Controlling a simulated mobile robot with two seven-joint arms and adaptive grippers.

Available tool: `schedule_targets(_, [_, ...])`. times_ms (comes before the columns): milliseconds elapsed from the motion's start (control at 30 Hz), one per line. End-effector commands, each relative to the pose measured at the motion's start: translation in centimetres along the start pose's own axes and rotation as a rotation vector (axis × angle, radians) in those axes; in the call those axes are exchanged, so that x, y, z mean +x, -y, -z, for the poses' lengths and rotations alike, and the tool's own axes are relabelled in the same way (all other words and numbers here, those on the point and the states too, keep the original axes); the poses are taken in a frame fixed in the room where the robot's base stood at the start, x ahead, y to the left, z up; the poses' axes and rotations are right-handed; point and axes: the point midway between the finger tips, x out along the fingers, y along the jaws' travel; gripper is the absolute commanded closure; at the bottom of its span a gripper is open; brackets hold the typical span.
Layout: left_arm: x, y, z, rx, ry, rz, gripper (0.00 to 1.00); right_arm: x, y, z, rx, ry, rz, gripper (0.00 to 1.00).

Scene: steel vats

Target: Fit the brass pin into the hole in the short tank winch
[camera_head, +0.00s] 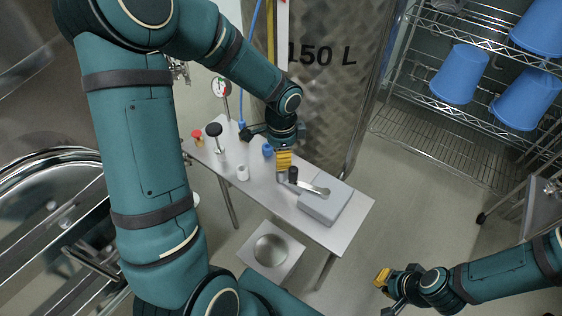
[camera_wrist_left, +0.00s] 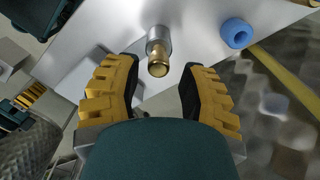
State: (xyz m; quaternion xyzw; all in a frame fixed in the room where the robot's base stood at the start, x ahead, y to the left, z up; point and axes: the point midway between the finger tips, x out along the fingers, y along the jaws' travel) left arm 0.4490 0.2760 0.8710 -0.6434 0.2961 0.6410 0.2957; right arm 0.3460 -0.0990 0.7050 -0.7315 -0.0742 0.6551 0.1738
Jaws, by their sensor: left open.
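The brass pin (camera_wrist_left: 158,68) shows in the left wrist view, its brass end toward the camera and its other end in a steel sleeve (camera_wrist_left: 159,35). My left gripper (camera_wrist_left: 160,88) is open, with one yellow finger on each side of the pin's line and a gap to both. In the head view my left gripper (camera_head: 284,164) is low over the table, and the pin is hard to make out. A grey block with a crank lever (camera_head: 325,205), apparently the winch, sits right of it; its hole cannot be made out. My right gripper (camera_head: 384,284) is away from the table at lower right.
The steel table (camera_head: 352,228) also holds a blue ring (camera_head: 267,150), a white cup (camera_head: 242,173), a black knob (camera_head: 213,129) and a red knob (camera_head: 197,134). A steel vat (camera_head: 335,95) stands behind. A wire rack (camera_head: 420,105) with blue buckets is at right.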

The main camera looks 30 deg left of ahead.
Motion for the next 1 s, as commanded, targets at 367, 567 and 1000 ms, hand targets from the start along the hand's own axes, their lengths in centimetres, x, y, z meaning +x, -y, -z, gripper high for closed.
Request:
schedule_targets(367, [-6.8,0.1,0.0,0.001,-0.001,0.002,0.53,0.0,0.0,0.0,0.0,0.0,0.0,1.0])
schedule_targets(567, [-7.9,0.0,-0.1,0.0,0.0,-0.001,0.53,0.0,0.0,0.0,0.0,0.0,0.0,1.0])
schedule_targets(1000, [-7.8,0.0,-0.1,0.0,0.002,-0.002,0.53,0.0,0.0,0.0,0.0,0.0,0.0,1.0])
